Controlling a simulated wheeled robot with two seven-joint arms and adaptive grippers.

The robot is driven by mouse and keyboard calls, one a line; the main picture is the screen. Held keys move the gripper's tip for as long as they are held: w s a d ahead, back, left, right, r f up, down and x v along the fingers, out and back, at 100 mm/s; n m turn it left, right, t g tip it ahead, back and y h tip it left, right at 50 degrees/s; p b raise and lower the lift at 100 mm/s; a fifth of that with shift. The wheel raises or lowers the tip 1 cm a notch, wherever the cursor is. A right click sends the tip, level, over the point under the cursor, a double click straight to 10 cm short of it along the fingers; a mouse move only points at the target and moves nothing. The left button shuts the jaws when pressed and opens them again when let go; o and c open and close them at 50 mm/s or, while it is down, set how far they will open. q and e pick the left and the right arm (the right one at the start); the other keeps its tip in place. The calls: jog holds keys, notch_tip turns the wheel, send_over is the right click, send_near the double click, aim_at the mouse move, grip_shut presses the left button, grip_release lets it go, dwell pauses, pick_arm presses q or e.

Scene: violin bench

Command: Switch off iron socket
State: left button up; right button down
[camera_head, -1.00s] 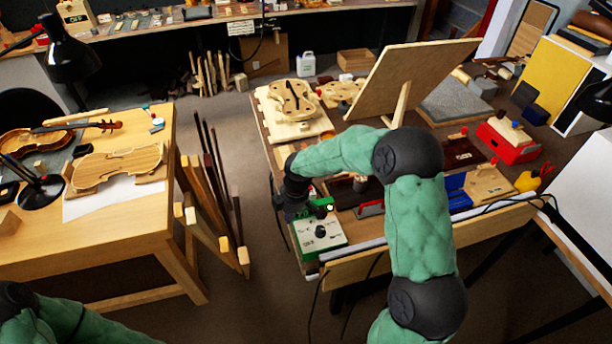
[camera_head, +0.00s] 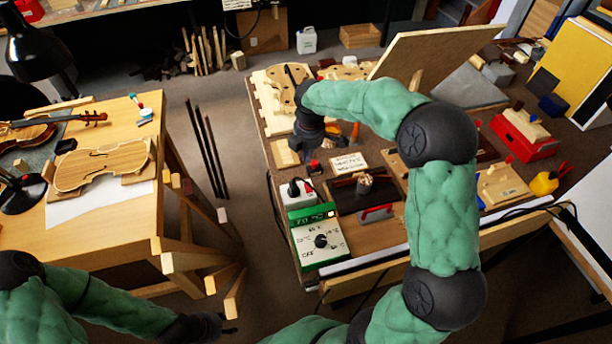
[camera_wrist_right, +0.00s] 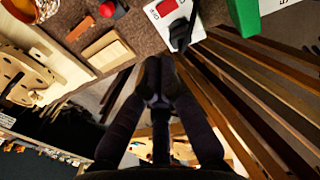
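A small white socket box (camera_head: 299,195) stands at the left edge of the right workbench, behind a green control unit (camera_head: 320,243) with a lit display and a dial. In the right wrist view the socket (camera_wrist_right: 152,14) shows a red switch (camera_wrist_right: 167,7) and a black plug (camera_wrist_right: 181,34) in it. My right gripper (camera_head: 306,158) is above the bench edge just behind the socket; in the wrist view its fingertips (camera_wrist_right: 157,76) are together, empty and apart from the socket. My left gripper (camera_head: 228,325) hangs low over the floor at the bottom; its fingers are too small to judge.
A wooden block (camera_wrist_right: 107,50) and a red knob (camera_wrist_right: 109,8) lie near the socket. Violin plates (camera_head: 285,92) lie farther back. A red-handled tool (camera_head: 376,212) is right of the control unit.

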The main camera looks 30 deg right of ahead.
aim_at(306, 184)
jog(key=f+b, duration=0.1)
jog(key=f, duration=0.3)
jog(key=w+f+b, duration=0.1)
jog(key=f+b, duration=0.1)
jog(key=f, duration=0.3)
jog(key=f+b, duration=0.2)
jog(key=f, duration=0.2)
jog(key=shift+w+d+f, duration=0.2)
jog(key=shift+w+f, duration=0.15)
jog(key=shift+f, duration=0.2)
jog(key=shift+f, duration=0.2)
jog(key=shift+w, duration=0.1)
jog(key=shift+s+a+r+p, duration=0.2)
jog(key=shift+s+p, duration=0.25)
jog(key=shift+s, duration=0.3)
